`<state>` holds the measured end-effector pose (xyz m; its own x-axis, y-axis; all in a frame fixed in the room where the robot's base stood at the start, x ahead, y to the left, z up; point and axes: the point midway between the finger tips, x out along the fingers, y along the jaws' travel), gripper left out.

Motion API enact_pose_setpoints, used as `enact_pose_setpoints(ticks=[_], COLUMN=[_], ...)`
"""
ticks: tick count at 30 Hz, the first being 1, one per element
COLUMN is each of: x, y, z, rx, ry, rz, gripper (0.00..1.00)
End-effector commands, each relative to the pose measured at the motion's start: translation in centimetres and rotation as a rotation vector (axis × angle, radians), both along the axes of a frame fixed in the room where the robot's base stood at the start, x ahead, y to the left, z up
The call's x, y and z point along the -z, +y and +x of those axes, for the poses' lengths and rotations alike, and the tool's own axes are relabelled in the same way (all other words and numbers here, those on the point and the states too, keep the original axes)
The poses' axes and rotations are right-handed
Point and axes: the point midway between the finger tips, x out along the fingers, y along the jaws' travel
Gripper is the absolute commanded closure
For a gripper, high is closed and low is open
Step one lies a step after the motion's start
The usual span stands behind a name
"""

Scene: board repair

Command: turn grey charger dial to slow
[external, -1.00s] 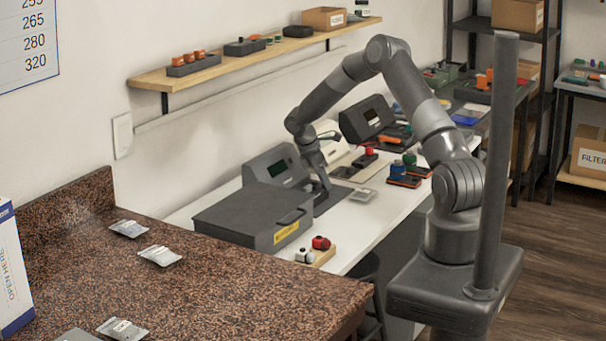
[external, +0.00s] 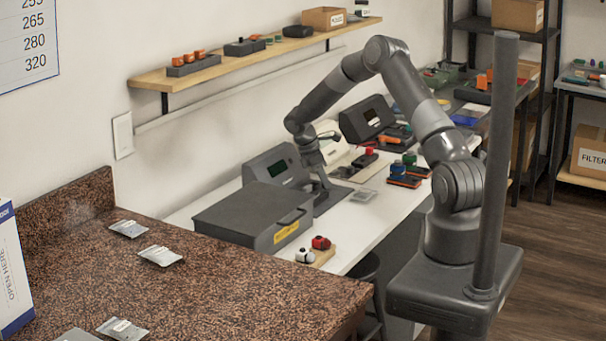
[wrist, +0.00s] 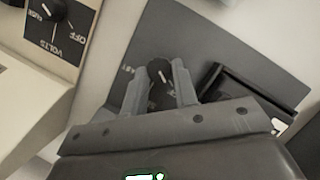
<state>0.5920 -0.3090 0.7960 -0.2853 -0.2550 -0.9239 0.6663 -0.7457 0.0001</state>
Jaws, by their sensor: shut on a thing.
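The grey charger (external: 278,172) stands on the white bench, with a dark display on its sloped face and a flat base in front. Its dark dial (wrist: 160,72), with a pale pointer line, sits on the grey panel in the wrist view. My gripper (wrist: 164,72) is shut on the dial, one finger on each side. The panel lettering beside the dial is partly hidden by the fingers, so the setting cannot be read for sure. In the external view my gripper (external: 322,190) reaches down to the charger's base and hides the dial.
A grey lidded box (external: 250,218) with a yellow label stands in front of the charger. A cream unit (wrist: 25,85) with a volts dial (wrist: 48,10) lies close at left in the wrist view. A small board with red and white parts (external: 320,250) sits nearby.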

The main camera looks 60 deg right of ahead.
Motion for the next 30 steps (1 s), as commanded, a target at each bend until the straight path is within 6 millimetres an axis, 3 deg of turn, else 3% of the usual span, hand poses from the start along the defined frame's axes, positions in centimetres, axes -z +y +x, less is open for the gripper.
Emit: enact_pose_setpoints(ticks=[30], x=[-0.06], y=[-0.77], z=[0.35], rx=[0.83], ry=[-0.003], rz=[0.0], gripper=[0.96])
